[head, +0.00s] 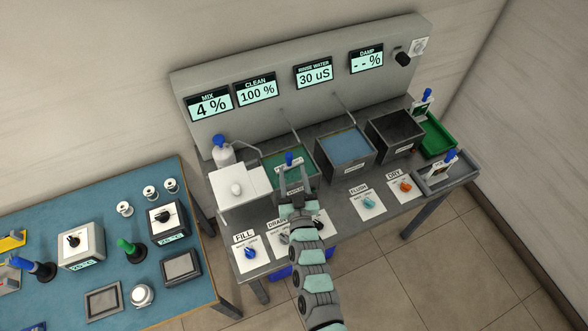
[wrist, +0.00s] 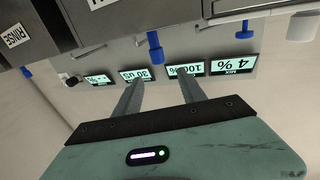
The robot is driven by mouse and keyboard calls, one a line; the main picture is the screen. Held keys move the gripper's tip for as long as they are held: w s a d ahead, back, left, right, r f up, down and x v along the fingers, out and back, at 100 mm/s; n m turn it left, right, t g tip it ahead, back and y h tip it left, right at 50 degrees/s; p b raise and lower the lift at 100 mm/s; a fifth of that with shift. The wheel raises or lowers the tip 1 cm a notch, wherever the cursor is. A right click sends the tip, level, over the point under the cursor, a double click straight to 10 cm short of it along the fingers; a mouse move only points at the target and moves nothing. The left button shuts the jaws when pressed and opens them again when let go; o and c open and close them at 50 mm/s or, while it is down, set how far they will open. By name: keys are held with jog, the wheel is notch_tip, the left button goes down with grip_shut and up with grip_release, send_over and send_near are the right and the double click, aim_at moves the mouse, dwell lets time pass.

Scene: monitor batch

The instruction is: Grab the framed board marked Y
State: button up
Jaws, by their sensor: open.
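Three blue-handled boards show in the head view; I cannot read a Y on any. One blue handle (head: 289,158) stands up from the green-filled tank (head: 272,176), its board hidden. A second board (head: 421,108) stands at the green tray at the far right. My gripper (head: 294,170) is open and empty, over the front of the green-filled tank, close to the first handle. In the wrist view, upside down, a blue handle (wrist: 155,47) appears beyond the gap between my fingers (wrist: 160,80).
A blue-water tank (head: 345,150) and a dark tank (head: 394,135) stand to the right. A white box (head: 238,187) and a bottle (head: 222,150) stand left. Knob panels line the front edge. Display screens (head: 209,104) are behind. A blue table (head: 110,220) with devices is at the left.

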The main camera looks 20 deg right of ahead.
aim_at(289, 160)
jog(key=w, duration=0.1)
jog(key=w+f, duration=0.1)
jog(key=w, duration=0.1)
jog(key=w+d+f+b, duration=0.1)
jog(key=w, duration=0.1)
jog(key=shift+d, duration=0.1)
jog(key=shift+w+d+r+g, duration=0.1)
jog(key=shift+w+d+g, duration=0.15)
jog(key=shift+w, duration=0.3)
jog(key=b+x, duration=0.4)
jog(key=x, duration=0.1)
jog(key=shift+f, duration=0.2)
jog(key=shift+c, duration=0.5)
grip_shut()
